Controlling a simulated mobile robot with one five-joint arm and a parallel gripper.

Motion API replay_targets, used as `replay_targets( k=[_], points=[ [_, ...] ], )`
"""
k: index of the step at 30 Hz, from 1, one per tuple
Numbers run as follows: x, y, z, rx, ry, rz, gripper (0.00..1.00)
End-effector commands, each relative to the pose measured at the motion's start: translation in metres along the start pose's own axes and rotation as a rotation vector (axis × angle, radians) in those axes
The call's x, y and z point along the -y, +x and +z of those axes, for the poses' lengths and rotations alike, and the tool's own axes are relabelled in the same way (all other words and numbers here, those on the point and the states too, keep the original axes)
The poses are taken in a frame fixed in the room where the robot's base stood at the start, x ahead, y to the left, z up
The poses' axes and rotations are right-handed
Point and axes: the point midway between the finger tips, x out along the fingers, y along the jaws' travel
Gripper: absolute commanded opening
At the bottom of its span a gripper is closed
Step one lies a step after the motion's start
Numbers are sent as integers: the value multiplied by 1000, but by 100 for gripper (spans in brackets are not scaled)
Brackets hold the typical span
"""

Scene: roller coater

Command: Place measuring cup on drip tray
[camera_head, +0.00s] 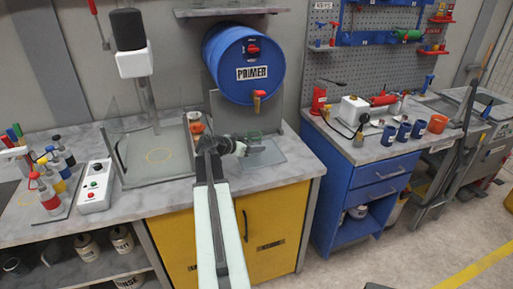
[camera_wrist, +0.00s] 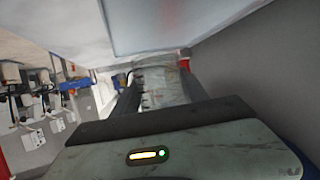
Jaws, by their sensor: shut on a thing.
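The measuring cup (camera_wrist: 158,72) is clear, with dark marks on its side, and sits between my gripper's fingers (camera_wrist: 160,92) in the wrist view. In the head view my gripper (camera_head: 243,147) is shut on the cup, which shows as a faint greenish clear shape (camera_head: 254,136) just beyond the fingers. The drip tray (camera_head: 268,156) is a flat pale plate on the counter below the blue primer drum's tap. The cup is over or at the tray's back left part. I cannot tell whether it touches the tray.
A clear-walled enclosure (camera_head: 150,150) and an orange object (camera_head: 197,126) stand left of my arm. The counter's right front (camera_head: 300,165) is clear.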

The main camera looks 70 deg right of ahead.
Motion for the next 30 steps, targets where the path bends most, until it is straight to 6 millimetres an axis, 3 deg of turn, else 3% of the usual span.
replay_targets(
  k=[1, 3, 7, 17, 22, 30],
  points=[
    [16, 16, -3, 0, 1, 2, 13],
    [28, 30, -7, 0, 1, 2, 13],
    [43, 48, -12, 1, 1, 0, 13],
    [54, 61, -16, 1, 0, 0, 13],
    [51, 73, 19, 1, 0, 0, 13],
    [52, 71, 17, 0, 0, -1, 13]
  ],
)
